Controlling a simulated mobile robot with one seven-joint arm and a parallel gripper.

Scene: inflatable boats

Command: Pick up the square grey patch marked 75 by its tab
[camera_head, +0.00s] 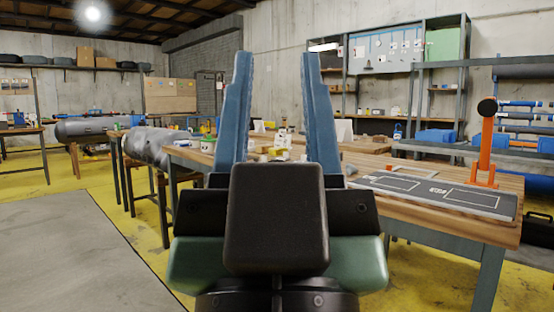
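My gripper (276,60) stands upright in the middle of the view. Its two blue fingers are spread wide apart, with nothing between them that I can see it holding. A dark grey board (480,197) lies on the wooden workbench (508,229) to the right of my gripper. White outlines and small white markings show on the board, but they are too small to read. I cannot make out a square patch marked 75 or its tab. My gripper hides part of the bench.
An orange stand (485,150) with a black knob rises at the bench's back right. Small items, including a yellow one (278,152), show between my fingers. A grey inflated tube (148,145) lies left. Yellow floor (130,215) is open at left.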

